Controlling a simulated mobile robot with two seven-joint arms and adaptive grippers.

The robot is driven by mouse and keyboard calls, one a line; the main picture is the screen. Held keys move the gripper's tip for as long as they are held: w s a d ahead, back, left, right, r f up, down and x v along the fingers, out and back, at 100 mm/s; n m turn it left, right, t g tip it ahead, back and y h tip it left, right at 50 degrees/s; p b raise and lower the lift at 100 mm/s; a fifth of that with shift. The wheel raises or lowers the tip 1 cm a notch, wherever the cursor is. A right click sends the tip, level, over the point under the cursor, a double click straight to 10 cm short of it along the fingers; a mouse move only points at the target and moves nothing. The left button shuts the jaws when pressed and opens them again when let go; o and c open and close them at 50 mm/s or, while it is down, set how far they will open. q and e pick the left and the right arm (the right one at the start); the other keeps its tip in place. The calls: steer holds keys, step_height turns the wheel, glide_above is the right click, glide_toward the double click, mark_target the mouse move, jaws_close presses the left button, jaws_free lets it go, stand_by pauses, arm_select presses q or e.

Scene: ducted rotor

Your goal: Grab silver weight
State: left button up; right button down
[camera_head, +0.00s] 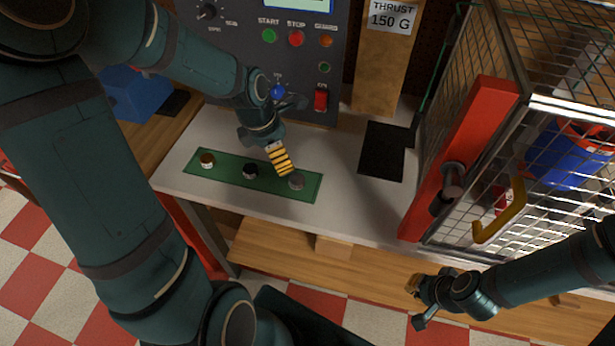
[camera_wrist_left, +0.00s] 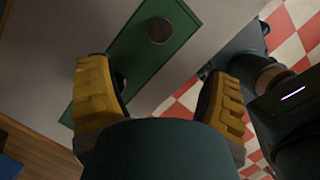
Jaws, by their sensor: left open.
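A control panel (camera_head: 290,75) is behind. A wire cage with a red post (camera_head: 460,150) stands right. A black pad (camera_head: 384,150) lies on the white bench.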

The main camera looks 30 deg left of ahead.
arm_select(q)
steer(key=b, duration=0.1)
glide_above(297, 179)
steer(key=s+a, duration=0.1)
steer(key=a, duration=0.1)
steer(key=f, duration=0.6)
steer(key=shift+s+d+f, duration=0.1)
steer(key=shift+s+d, duration=0.1)
steer(key=shift+d, duration=0.05)
steer(key=shift+w+b+x, duration=0.2)
steer(key=shift+b+x, duration=0.4)
steer(key=shift+x, duration=2.45)
steer(key=shift+d, duration=0.15)
jaws_close()
